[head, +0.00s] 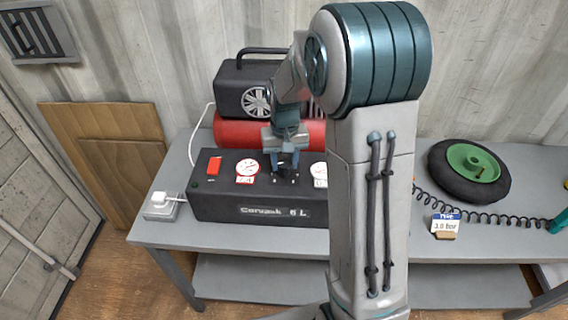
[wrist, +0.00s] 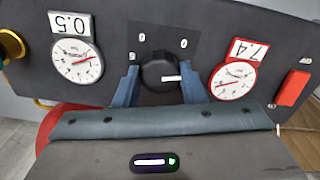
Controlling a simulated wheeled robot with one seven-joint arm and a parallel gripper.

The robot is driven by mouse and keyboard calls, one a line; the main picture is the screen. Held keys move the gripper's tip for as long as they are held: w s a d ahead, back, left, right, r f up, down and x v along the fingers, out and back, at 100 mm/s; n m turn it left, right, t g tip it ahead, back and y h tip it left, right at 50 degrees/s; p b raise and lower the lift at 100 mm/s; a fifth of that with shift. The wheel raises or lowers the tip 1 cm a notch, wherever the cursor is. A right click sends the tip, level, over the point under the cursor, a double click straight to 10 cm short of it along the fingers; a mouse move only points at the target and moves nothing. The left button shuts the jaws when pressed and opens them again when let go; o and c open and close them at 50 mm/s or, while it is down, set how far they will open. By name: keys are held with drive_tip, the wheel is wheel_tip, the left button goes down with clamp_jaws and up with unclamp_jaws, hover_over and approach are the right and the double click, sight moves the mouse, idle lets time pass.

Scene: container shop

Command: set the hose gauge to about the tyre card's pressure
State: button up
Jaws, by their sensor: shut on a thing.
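My gripper (head: 285,168) is shut on the black regulator knob (wrist: 157,68) on the compressor's panel, one finger on each side. The knob's white mark points right in the upside-down wrist view. The white-rimmed hose gauge (wrist: 77,61) shows in the wrist view, its label (wrist: 70,25) appearing to read 0.5. In the head view this gauge (head: 319,173) is partly hidden by my arm. The red-rimmed gauge (wrist: 232,81) has a label that appears to read 7.4. The tyre card (head: 446,223) reads 3.0 bar and stands on the bench at right.
The compressor (head: 260,209) has a red tank (head: 228,132) behind its panel and a red switch (head: 214,166) at left. A wheel with a green hub (head: 473,163) and a coiled hose (head: 488,218) lie at right. A power socket (head: 161,208) sits at the bench's left end.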

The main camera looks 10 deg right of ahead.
drive_tip(key=m+b, duration=0.1)
drive_tip(key=m, duration=0.3)
drive_tip(key=shift+m, duration=0.3)
drive_tip(key=m, duration=1)
drive_tip(key=shift+r+m, duration=0.1)
drive_tip(key=shift+m, duration=0.3)
drive_tip(key=shift+m+p, duration=0.95)
drive_tip(key=shift+m, duration=1.55)
drive_tip(key=o, duration=1)
